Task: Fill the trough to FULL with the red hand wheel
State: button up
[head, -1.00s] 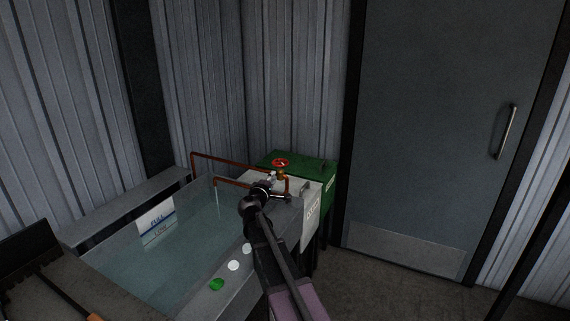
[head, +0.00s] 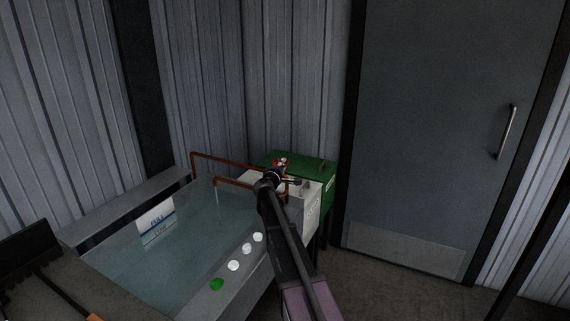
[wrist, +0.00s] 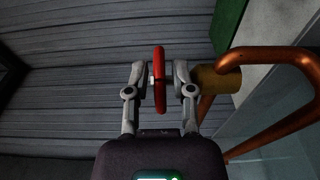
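The red hand wheel (head: 281,161) sits on the copper pipe (head: 222,161) at the trough's far right corner. In the wrist view the red hand wheel (wrist: 159,78) is seen edge-on, with a brass fitting (wrist: 216,80) to its right. My gripper (wrist: 160,72) is open, one finger on each side of the wheel's rim, with a narrow gap visible on the right. In the head view my gripper (head: 280,176) partly covers the wheel. The trough (head: 245,273) holds clear water. A sign (head: 156,212) reads FULL above LOW; the exact water level against it is hard to tell.
White discs (head: 234,265) and a green one (head: 217,284) lie on the trough's near rim. A grey door (head: 440,130) is at right, with clear floor before it.

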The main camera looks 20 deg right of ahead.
jog(key=shift+x, duration=1.35)
jog(key=shift+c, duration=0.2)
grip_shut()
